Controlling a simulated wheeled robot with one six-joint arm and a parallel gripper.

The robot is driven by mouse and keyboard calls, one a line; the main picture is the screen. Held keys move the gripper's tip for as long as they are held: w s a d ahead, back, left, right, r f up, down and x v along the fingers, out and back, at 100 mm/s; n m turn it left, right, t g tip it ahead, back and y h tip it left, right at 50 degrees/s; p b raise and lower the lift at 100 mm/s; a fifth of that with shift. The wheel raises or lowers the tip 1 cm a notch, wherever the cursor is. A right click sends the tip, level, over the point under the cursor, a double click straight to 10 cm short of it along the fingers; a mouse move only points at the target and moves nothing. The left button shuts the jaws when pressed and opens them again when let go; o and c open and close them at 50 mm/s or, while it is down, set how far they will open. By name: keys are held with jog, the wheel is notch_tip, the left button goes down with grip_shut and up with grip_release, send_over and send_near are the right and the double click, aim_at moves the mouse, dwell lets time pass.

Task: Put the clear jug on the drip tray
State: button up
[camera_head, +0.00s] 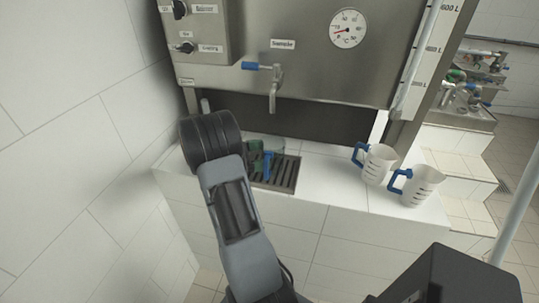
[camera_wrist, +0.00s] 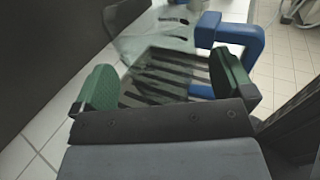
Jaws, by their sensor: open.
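The clear jug (camera_head: 276,146) with a blue handle (camera_head: 267,166) appears upright on the slatted drip tray (camera_head: 289,178) under the tap. In the wrist view, the jug's clear wall (camera_wrist: 150,45) lies just beyond my fingers, with the dark slats (camera_wrist: 150,78) of the tray showing through and below it. Its blue handle (camera_wrist: 252,45) is at the upper right, beside and partly behind my right green fingertip. My gripper (camera_wrist: 168,85) is open, with no object clamped between its fingers. In the head view, my gripper (camera_head: 257,160) is partly hidden by my arm.
Two white measuring jugs with blue handles (camera_head: 378,164) (camera_head: 420,186) stand on the white tiled ledge (camera_head: 325,172) to the right. A steel tank (camera_head: 320,50) with a tap (camera_head: 273,95) hangs above the tray. A tiled wall (camera_head: 80,130) is close on the left.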

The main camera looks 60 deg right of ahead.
jog(key=b+v, duration=0.1)
jog(key=v, duration=0.7)
jog(key=shift+w+a, duration=0.1)
jog(key=shift+a+r, duration=0.15)
jog(key=shift+a, duration=0.05)
jog(key=s+a+m+t+y, duration=0.2)
jog(key=a+m+t+y, duration=0.1)
jog(key=a, duration=0.7)
jog(key=s+a+r+m+t+y, duration=0.1)
jog(key=s+a+m+t+y, duration=0.1)
jog(key=a+t+y, duration=0.3)
jog(key=s+a+r+m+t+y, duration=0.1)
jog(key=a+m+t+y, duration=0.3)
jog(key=a+t, duration=0.4)
jog(key=s+a+y, duration=0.1)
jog(key=a, duration=0.6)
jog(key=shift+s, duration=0.1)
